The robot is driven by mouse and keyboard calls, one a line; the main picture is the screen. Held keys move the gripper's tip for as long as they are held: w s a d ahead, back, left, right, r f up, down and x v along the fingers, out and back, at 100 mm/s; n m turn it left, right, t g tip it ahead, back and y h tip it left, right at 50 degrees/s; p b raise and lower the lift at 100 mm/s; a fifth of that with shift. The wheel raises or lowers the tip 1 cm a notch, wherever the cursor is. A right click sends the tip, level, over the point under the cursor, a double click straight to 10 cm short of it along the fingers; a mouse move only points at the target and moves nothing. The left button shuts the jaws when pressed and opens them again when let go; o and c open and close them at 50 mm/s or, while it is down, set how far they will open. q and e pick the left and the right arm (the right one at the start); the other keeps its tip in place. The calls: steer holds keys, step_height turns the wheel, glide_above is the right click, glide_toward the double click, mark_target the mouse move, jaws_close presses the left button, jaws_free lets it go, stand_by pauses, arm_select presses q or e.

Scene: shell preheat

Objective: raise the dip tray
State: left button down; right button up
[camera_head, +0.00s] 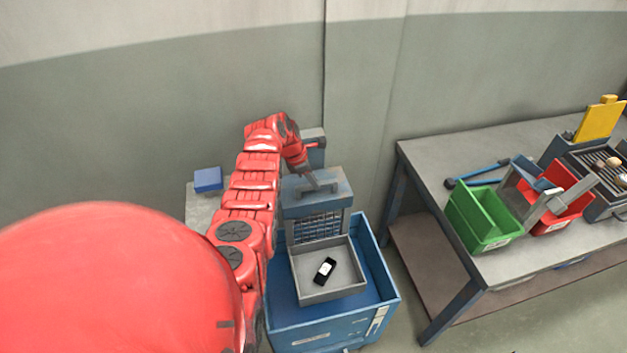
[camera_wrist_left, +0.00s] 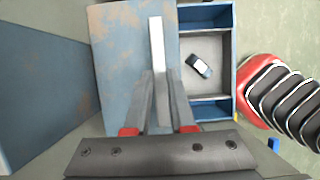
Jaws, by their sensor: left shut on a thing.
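The dip tray appears to be the shallow grey tray (camera_head: 331,283) inside the blue tub (camera_head: 388,290); a small black and white object (camera_head: 325,271) lies in it. The tray also shows in the wrist view (camera_wrist_left: 208,109), right of my fingers. Behind it stands a blue block (camera_head: 302,204) with a grey bar handle (camera_head: 320,187) on top and a wire grid (camera_head: 316,226) on its front. My left gripper (camera_head: 309,178) is at this handle. In the wrist view my left gripper (camera_wrist_left: 160,85) is shut on the pale bar handle (camera_wrist_left: 156,45). My right gripper is out of view.
A grey workbench (camera_head: 415,160) at the right carries a green bin (camera_head: 481,219), a red bin (camera_head: 570,200), a blue-handled tool (camera_head: 480,174) and a grill-like unit (camera_head: 592,165). A small blue box (camera_head: 208,179) lies behind my arm. The wall is close behind the block.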

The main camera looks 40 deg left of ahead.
arm_select(q)
steer(key=shift+w+a+r, duration=0.1)
steer(key=shift+w+r, duration=0.1)
steer(key=shift+r, duration=0.1)
steer(key=c, duration=0.8)
jaws_free()
steer(key=shift+s, duration=0.1)
steer(key=shift+o, duration=0.2)
steer(key=shift+s, duration=0.1)
steer(key=shift+f, duration=0.1)
steer(key=p+v, duration=0.2)
steer(key=v, duration=1.5)
steer(key=shift+r, duration=0.2)
